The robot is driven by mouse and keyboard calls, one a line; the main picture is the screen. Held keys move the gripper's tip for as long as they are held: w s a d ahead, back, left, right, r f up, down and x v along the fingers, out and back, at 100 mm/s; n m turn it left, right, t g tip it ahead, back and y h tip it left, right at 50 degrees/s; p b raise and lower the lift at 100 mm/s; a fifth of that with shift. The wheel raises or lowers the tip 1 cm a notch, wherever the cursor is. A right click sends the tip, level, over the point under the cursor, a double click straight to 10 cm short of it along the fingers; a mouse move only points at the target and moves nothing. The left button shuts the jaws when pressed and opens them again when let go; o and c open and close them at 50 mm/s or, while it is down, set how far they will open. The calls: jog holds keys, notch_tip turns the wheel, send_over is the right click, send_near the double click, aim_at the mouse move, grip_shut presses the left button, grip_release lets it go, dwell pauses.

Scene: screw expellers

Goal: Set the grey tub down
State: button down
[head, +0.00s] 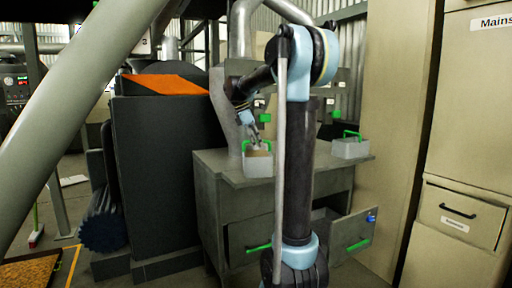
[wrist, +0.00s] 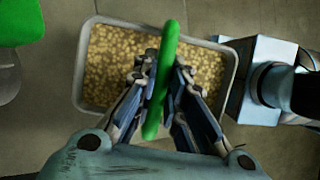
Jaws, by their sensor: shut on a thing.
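The grey tub (head: 258,165) hangs upright from my gripper (head: 256,142) in the head view, at the front edge of the grey bench (head: 228,172). In the wrist view the tub (wrist: 88,97) is filled with yellowish-brown pieces. My gripper (wrist: 160,75) is shut on the tub's green handle (wrist: 161,80), which runs between the fingers. The tub's underside is hidden.
A second grey tub (head: 351,149) with a green handle stands on the bench's right end. A lower drawer (head: 350,232) of the bench stands open. A dark machine (head: 165,170) is at the left and beige cabinets (head: 465,130) are at the right.

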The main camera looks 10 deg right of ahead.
jog(key=shift+f, duration=0.45)
jog(key=c, duration=1.6)
grip_release()
jog(key=shift+c, duration=0.2)
jog(key=v, duration=1.2)
